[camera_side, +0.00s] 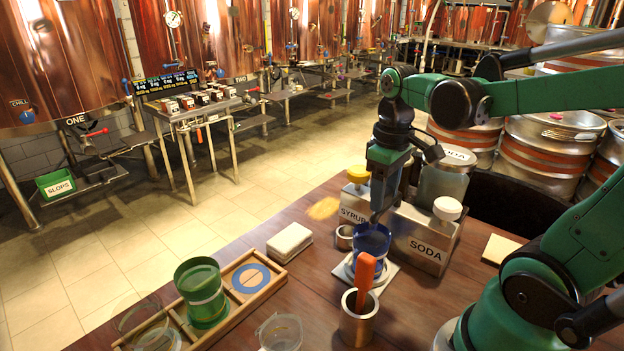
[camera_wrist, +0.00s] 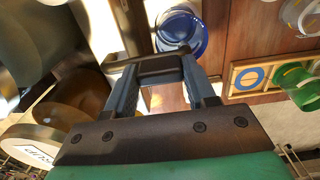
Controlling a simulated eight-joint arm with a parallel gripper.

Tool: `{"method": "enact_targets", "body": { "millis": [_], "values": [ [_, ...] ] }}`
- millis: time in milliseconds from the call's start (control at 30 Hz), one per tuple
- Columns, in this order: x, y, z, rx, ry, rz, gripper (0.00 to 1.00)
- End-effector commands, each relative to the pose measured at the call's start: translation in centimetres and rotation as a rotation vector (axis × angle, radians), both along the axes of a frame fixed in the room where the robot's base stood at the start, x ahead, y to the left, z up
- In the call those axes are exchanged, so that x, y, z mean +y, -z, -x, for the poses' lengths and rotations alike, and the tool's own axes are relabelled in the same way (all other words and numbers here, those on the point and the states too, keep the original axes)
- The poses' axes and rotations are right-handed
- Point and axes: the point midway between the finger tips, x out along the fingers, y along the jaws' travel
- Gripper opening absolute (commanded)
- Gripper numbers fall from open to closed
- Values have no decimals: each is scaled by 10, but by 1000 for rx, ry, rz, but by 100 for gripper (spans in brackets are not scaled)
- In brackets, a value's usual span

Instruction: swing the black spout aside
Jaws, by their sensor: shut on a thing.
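The black spout shows in the wrist view as a dark bar (camera_wrist: 155,68) between my fingertips. My gripper (camera_wrist: 148,62) is shut on it. In the side view my gripper (camera_side: 378,214) points down just above a blue cup (camera_side: 371,243), and I cannot make out the spout there behind the fingers. The blue cup stands on a pale square base near the middle of the table. It also shows in the wrist view (camera_wrist: 182,33), to the right of the spout and apart from my fingers.
A SODA box (camera_side: 425,240) and a yellow-lidded SYRUP container (camera_side: 356,200) stand close behind. A metal cup with an orange handle (camera_side: 365,280) stands in front. A green cup (camera_side: 202,293) sits in a wooden tray (camera_side: 270,290) to the left. Some tabletop is clear between.

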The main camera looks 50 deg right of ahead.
Motion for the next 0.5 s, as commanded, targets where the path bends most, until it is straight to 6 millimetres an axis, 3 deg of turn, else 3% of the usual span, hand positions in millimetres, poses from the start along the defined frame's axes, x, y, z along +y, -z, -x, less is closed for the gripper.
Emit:
{"method": "enact_targets", "body": {
  "millis": [267, 500],
  "values": [
    [0, 0, -4, 1, 57, -1, 0],
    [-1, 0, -14, 1, 214, -1, 0]
  ]
}}
